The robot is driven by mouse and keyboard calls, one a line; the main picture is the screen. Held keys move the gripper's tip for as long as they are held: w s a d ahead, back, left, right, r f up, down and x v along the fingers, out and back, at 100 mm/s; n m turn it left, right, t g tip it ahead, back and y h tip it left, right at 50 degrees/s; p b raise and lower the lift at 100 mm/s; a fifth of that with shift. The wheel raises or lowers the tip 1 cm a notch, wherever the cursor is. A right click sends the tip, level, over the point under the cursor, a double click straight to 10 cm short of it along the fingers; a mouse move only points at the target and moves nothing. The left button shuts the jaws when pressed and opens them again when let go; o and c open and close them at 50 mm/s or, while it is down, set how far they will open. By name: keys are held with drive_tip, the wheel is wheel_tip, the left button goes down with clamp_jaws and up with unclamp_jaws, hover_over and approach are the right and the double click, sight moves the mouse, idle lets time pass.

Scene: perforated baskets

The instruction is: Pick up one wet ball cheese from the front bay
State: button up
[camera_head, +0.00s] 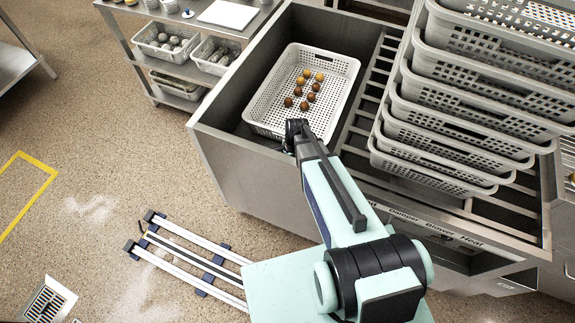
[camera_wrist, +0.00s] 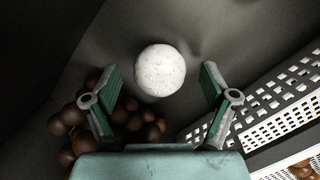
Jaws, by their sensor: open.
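A round white speckled ball (camera_wrist: 160,70), which looks like the wet ball cheese, shows in the wrist view inside a dark grey bay (camera_wrist: 235,30). My gripper (camera_wrist: 158,86) is open, with one green-padded finger on each side of the ball in the picture. A gap shows between the ball and each pad; I cannot tell how far below the fingertips it lies. Several brown balls (camera_wrist: 68,118) are clustered at the lower left and behind the fingers. In the head view my gripper (camera_head: 297,130) is at the bay's near end, and the white ball is hidden there.
A white perforated basket (camera_head: 345,75) with several brown and yellow balls (camera_head: 307,85) stands in the metal bay; a basket wall (camera_wrist: 265,110) is close right of my gripper. Stacked baskets (camera_head: 450,110) stand to the right. A shelf with filled baskets (camera_head: 165,55) is at the upper left.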

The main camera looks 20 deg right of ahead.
drive_tip(key=shift+a+f, duration=0.1)
drive_tip(key=shift+f, duration=0.4)
drive_tip(key=c, duration=1.3)
drive_tip(key=shift+r, duration=0.1)
